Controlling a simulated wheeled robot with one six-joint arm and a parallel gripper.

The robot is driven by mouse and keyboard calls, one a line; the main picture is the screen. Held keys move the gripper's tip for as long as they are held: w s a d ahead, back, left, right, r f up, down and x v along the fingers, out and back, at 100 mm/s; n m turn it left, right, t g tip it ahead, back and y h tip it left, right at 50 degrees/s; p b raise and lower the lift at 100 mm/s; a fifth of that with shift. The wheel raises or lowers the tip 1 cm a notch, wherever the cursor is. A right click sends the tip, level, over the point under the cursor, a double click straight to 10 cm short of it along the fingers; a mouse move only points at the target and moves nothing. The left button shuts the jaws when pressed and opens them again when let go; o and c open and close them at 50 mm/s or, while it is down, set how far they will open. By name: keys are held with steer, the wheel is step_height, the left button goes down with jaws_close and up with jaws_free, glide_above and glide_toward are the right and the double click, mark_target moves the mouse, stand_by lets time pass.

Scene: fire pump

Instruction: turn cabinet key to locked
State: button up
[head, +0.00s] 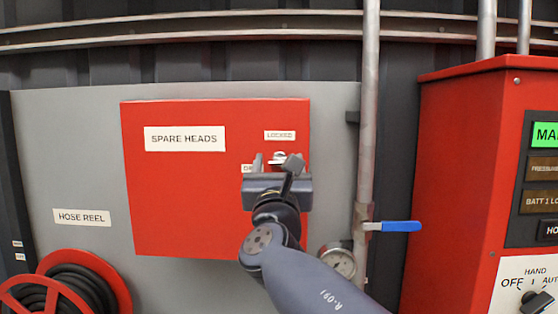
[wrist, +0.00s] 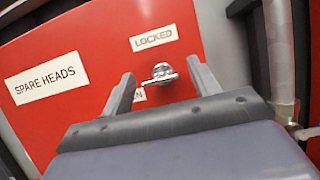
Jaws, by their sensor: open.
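The red SPARE HEADS cabinet (head: 190,205) is mounted on a grey panel in the head view. Its silver key (wrist: 160,75) sits in a round lock under the LOCKED label (wrist: 154,38) in the wrist view, with its bow lying roughly sideways. In the head view the key (head: 279,157) is partly hidden by my gripper. A lower label is mostly covered by the left finger. My gripper (head: 277,162) is open in front of the lock. In the wrist view its two fingers (wrist: 163,82) stand on either side of the key, apart from it, with nothing held.
A vertical pipe (head: 367,120) with a blue-handled valve (head: 400,226) runs right of the cabinet. A pressure gauge (head: 338,260) sits below, close to my arm. A red control box (head: 458,150) stands at the right, a hose reel (head: 68,288) at the lower left.

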steer(key=c, duration=1)
